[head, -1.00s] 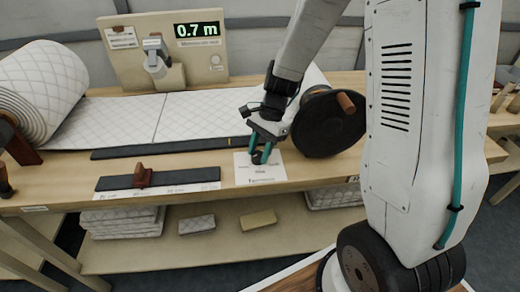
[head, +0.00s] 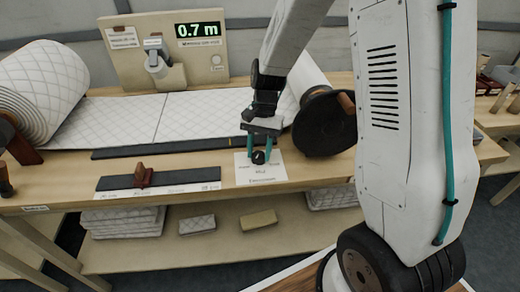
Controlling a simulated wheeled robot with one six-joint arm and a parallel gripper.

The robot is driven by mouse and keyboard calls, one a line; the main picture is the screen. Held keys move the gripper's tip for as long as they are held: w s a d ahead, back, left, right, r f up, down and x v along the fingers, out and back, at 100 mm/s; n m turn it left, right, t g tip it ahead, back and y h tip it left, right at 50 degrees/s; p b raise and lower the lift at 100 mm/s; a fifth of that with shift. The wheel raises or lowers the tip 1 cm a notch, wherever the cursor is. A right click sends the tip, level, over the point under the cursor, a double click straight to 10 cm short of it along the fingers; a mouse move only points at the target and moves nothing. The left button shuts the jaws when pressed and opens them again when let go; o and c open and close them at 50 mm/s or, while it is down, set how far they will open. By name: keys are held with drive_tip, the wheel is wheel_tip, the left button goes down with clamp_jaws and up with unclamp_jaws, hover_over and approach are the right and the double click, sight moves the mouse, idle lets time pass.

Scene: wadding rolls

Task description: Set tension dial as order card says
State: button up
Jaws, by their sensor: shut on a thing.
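The tension dial (head: 258,157) is a small black knob on a white printed plate (head: 243,178) at the table's front edge. My gripper (head: 259,152) points down over the plate, its teal fingers on either side of the dial and shut on it. The plate's print is too small to read, and the dial's pointer setting cannot be told. White cards (head: 122,37) are on the upright board at the back left, with text too small to read. I cannot tell which is the order card.
A display (head: 198,29) on the board (head: 110,65) reads 0.7 m. Quilted wadding (head: 190,115) runs across the table from a large roll (head: 40,85). A black disc (head: 325,125) stands close right of my gripper. A dark slotted bar with a brown slider (head: 143,175) lies left.

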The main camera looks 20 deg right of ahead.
drive_tip(key=n+h, duration=0.1)
drive_tip(key=n, duration=0.2)
drive_tip(key=n+g, duration=0.1)
drive_tip(key=n, duration=0.1)
drive_tip(key=shift+w+a+n+h, duration=0.1)
drive_tip(key=shift+a+n+h, duration=0.05)
drive_tip(key=shift+n+h, duration=0.25)
idle(0.4)
drive_tip(key=o, duration=1)
drive_tip(key=v, duration=0.7)
drive_tip(key=shift+r, duration=0.35)
drive_tip(key=shift+w, duration=0.1)
